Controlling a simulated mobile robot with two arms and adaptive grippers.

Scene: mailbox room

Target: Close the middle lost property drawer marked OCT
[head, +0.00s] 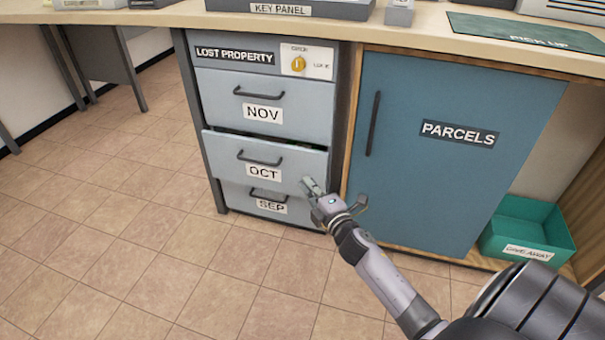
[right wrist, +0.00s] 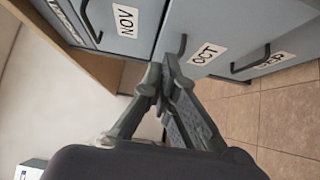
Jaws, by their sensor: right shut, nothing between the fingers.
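The lost property unit (head: 234,55) has three stacked grey-blue drawers. The middle drawer, marked OCT (head: 225,155), stands partly out, with a dark gap along its top edge. The NOV drawer (head: 305,105) above looks shut. The SEP drawer (head: 290,215) below is partly hidden by the OCT drawer. My right gripper (head: 310,186) is shut and empty near the lower right corner of the OCT front; whether it touches is unclear. In the right wrist view the shut fingers (right wrist: 168,72) point toward the OCT drawer (right wrist: 208,50). My left gripper does not show.
A blue PARCELS door (head: 440,165) is right of the drawers, shut. A green GIVE AWAY crate (head: 528,228) sits on the floor at the right. A counter (head: 400,30) runs above. The tiled floor before the drawers is clear.

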